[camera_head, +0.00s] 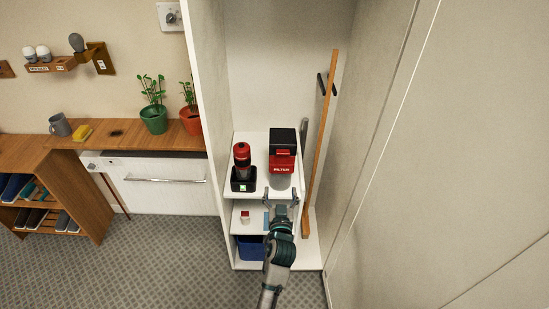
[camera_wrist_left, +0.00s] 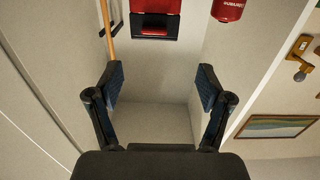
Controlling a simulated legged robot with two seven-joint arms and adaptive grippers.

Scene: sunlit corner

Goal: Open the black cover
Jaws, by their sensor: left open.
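A red box marked FILTER (camera_head: 283,161) with a black cover (camera_head: 283,137) on its upper part stands on the white cabinet's upper shelf. The cover looks closed. In the left wrist view the box's red part (camera_wrist_left: 155,6) and a black part (camera_wrist_left: 139,27) show at the top edge, cut off. My left gripper (camera_head: 281,193) is open and empty in front of the shelf, just below and in front of the box, not touching the cover. Its two fingers are spread apart in the left wrist view (camera_wrist_left: 162,85). My right gripper is not in view.
A red bottle-like device (camera_head: 242,157) in a black base stands left of the box. A wooden pole (camera_head: 320,145) leans at the cabinet's right side. The lower shelf holds a small red-and-white item (camera_head: 245,216); a blue bin (camera_head: 250,248) is below. Cabinet walls flank both sides.

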